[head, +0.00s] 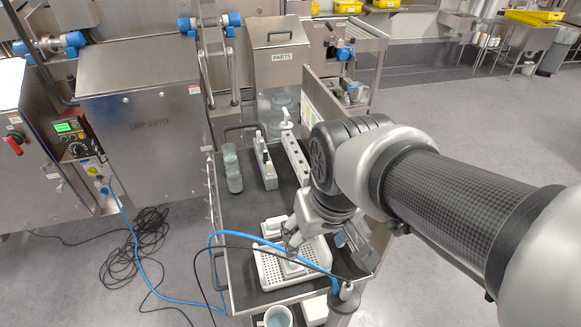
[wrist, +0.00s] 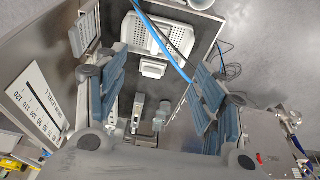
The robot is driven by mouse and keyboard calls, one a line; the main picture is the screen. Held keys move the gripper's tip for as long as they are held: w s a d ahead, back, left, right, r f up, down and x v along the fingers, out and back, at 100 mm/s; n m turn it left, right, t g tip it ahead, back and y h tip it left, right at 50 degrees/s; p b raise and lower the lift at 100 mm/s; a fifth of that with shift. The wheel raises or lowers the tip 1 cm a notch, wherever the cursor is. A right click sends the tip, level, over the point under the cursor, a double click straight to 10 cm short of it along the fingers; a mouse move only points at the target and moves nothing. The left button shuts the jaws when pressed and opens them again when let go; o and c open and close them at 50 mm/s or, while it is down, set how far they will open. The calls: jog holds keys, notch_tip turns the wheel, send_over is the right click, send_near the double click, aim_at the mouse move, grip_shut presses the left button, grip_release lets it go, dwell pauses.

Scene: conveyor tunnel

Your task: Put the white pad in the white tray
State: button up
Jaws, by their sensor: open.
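The white tray (head: 262,277) is a shallow perforated tray on the dark cart top. It also shows at the top of the wrist view (wrist: 134,38). The white pad (wrist: 153,68) is a small pale block just outside the tray's edge; in the head view it appears behind the tray (head: 270,229), partly hidden by my gripper. My gripper (head: 320,240) is open above the cart near the tray and pad. In the wrist view its blue-grey fingers (wrist: 160,66) stand apart, with the pad seen between them. I see nothing held.
A blue hose (head: 222,236) and black cable cross the tray. Pale racks (head: 265,165) and clear cups (head: 233,170) stand farther back on the cart. A raised panel (head: 322,105) borders the right side.

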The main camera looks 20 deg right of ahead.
jog(key=s+r+t, duration=0.1)
jog(key=s, duration=0.6)
jog(key=shift+s+r, duration=0.2)
jog(key=shift+r, duration=0.15)
jog(key=shift+c, duration=0.2)
dwell(0.8)
